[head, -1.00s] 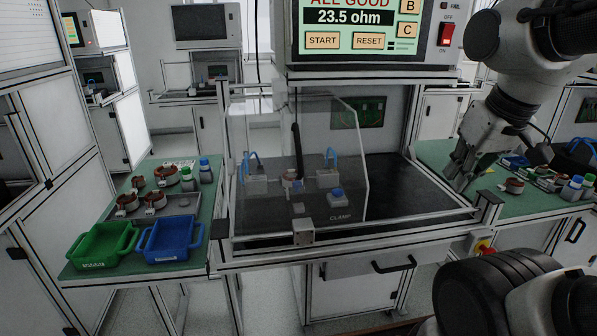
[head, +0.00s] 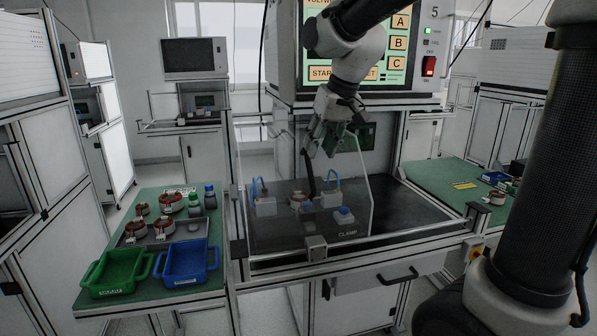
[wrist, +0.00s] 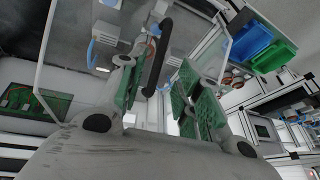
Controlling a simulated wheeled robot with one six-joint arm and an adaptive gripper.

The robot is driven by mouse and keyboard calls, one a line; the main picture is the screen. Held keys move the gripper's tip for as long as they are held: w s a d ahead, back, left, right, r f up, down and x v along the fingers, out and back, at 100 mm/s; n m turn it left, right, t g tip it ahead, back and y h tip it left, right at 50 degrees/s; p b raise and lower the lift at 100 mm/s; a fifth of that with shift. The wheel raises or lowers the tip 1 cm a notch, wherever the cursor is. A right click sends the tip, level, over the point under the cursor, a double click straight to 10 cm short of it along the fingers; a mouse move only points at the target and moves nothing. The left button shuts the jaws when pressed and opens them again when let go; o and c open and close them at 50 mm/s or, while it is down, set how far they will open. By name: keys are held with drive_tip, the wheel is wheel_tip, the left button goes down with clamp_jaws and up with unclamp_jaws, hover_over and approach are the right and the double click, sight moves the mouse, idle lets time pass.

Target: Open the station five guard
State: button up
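The station five guard (head: 352,185) is a clear panel standing over the left part of the test bench. A curved black bar (head: 308,175), which looks like its handle, stands upright at the guard. My gripper (head: 322,148) is at the upper part of the guard, close to the top of the bar. In the wrist view the black bar (wrist: 154,68) shows between and beyond the two green-padded fingers (wrist: 158,92). The fingers are apart and the gap between them looks empty. I cannot tell whether any finger touches the guard.
The dark deck (head: 420,215) to the right is bare. At left, a green bin (head: 117,272) and a blue bin (head: 187,262) stand on a green table. The tester (head: 443,40) overhangs above.

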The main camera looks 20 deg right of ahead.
sight(311, 168)
drive_tip(key=x, duration=0.7)
drive_tip(key=shift+w+a+f, duration=0.1)
drive_tip(key=shift+w+f, duration=0.15)
drive_tip(key=shift+f, duration=0.1)
clamp_jaws()
